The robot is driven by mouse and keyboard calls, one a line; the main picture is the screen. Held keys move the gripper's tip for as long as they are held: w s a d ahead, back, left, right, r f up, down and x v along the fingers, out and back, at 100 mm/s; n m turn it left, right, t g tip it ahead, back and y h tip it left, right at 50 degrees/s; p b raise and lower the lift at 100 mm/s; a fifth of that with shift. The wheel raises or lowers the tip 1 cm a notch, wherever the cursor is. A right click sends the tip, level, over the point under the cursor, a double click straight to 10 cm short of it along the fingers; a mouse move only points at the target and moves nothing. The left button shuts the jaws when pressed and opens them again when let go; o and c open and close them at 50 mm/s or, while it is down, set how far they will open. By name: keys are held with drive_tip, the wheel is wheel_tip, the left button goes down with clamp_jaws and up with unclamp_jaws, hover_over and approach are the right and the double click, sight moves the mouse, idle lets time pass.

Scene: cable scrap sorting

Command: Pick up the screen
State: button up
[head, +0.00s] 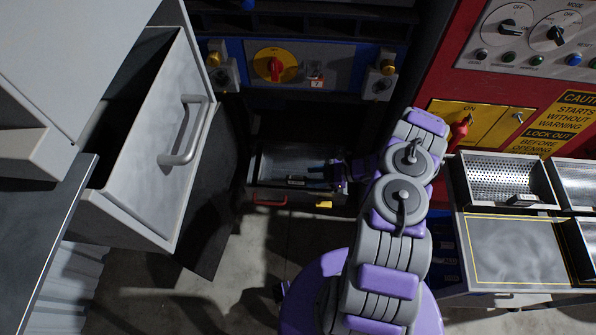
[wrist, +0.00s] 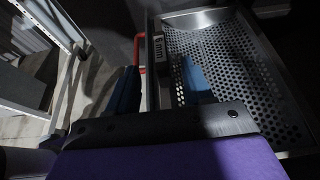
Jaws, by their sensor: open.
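The screen (wrist: 225,60) is a perforated metal sheet with raised metal sides, seen in the wrist view. In the head view it appears as a shallow grey tray (head: 275,165) low in the dark machine. My gripper (wrist: 158,75) is open, with two blue fingers on either side of the tray's near edge. The right finger is over the perforated sheet, and the left finger is outside the edge. I cannot tell whether either finger touches. In the head view my gripper (head: 316,176) reaches the tray's right part.
A red handle (head: 268,200) is on the front below the tray. A grey cabinet drawer (head: 150,145) stands open at left. Another perforated tray (head: 490,177) rests on the right bench (head: 510,250), beside a red control panel (head: 570,88). The floor (head: 270,245) in front is mostly bare.

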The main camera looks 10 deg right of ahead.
sight(299, 177)
drive_tip(key=shift+b+x, duration=0.9)
drive_tip(key=shift+x, duration=2.7)
drive_tip(key=shift+w+r, duration=0.1)
drive_tip(key=shift+r, duration=0.15)
clamp_jaws()
